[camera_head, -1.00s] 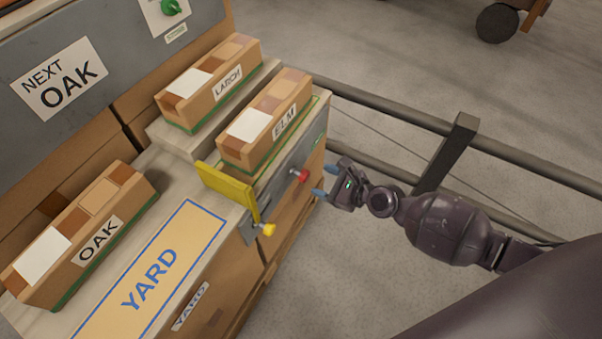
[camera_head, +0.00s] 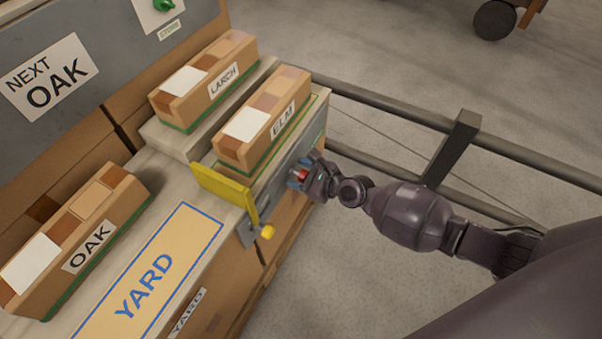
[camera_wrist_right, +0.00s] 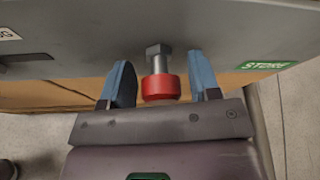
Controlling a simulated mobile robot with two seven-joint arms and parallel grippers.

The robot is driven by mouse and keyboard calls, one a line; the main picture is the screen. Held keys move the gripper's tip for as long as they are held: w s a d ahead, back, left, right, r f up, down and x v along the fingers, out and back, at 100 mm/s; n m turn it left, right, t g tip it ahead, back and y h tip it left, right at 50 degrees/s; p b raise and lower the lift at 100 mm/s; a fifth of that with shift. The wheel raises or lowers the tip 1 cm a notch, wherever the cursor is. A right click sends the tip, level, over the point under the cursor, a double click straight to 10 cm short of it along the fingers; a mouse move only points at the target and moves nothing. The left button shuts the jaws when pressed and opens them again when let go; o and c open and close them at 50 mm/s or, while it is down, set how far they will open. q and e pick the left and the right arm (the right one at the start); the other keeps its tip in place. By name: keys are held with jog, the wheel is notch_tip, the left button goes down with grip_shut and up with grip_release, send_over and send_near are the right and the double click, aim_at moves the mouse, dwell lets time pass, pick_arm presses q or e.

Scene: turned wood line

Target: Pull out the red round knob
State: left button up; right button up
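The red round knob (camera_wrist_right: 161,88) sits on a short grey metal stem that comes out of the grey panel (camera_wrist_right: 150,25). In the head view the knob (camera_head: 301,174) shows small on the front side of the bench, partly covered by my gripper. My right gripper (camera_wrist_right: 163,82) is open, with one blue finger on each side of the knob. A gap shows between each finger and the knob in the right wrist view. The right gripper also shows in the head view (camera_head: 304,172). My left gripper is not in view.
A yellow bar (camera_head: 225,186) and a yellow knob (camera_head: 267,232) are left of the red knob. Boxes labelled ELM (camera_head: 262,122), LARCH (camera_head: 205,80) and OAK (camera_head: 75,240) stand on the bench. A dark rail (camera_head: 400,115) runs behind my right arm.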

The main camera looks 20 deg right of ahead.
grip_shut()
jog(key=s+d, duration=0.2)
jog(key=shift+s+f, duration=0.15)
jog(key=shift+s, duration=0.2)
jog(key=shift+o, duration=0.8)
grip_release()
jog(key=shift+d, duration=0.1)
jog(key=shift+s, duration=0.1)
